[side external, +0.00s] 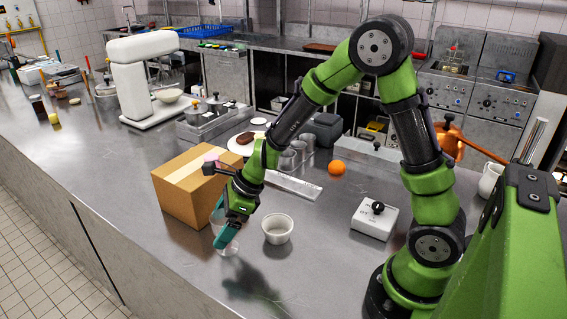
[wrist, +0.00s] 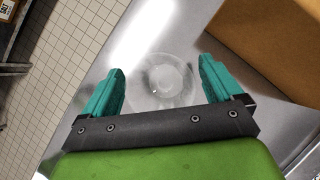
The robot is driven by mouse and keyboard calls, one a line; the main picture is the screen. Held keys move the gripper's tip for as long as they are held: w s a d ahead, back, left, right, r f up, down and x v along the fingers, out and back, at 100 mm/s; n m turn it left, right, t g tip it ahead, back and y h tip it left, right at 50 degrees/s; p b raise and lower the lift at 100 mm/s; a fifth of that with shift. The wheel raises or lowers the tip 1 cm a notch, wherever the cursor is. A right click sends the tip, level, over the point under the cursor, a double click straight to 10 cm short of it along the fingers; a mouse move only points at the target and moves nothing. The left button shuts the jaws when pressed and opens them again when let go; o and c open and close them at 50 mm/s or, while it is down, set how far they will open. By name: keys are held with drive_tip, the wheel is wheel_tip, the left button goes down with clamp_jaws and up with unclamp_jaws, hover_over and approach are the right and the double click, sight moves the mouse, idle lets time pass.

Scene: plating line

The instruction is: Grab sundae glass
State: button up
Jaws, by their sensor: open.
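The sundae glass (side external: 219,236) is clear and stands on the steel counter in front of the cardboard box. In the wrist view the glass (wrist: 162,80) shows from above as faint clear rings, lying between my two teal fingers. My gripper (side external: 228,232) is open and low at the glass, its fingers overlapping it in the side view. The wrist view also shows my gripper (wrist: 163,92) with its fingers apart, one on each side of the glass. I cannot tell whether either finger touches it.
The cardboard box (side external: 184,207) stands close behind the glass. A white ramekin (side external: 277,229) is just right of my gripper. An orange (side external: 337,168) and a white box with a black knob (side external: 374,218) lie further right. The counter's front edge is near.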

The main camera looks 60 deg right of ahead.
drive_tip(key=shift+w+a+f, duration=0.2)
drive_tip(key=shift+w+f, duration=0.05)
drive_tip(key=shift+f, duration=0.25)
drive_tip(key=shift+r, duration=0.1)
drive_tip(key=c, duration=1.3)
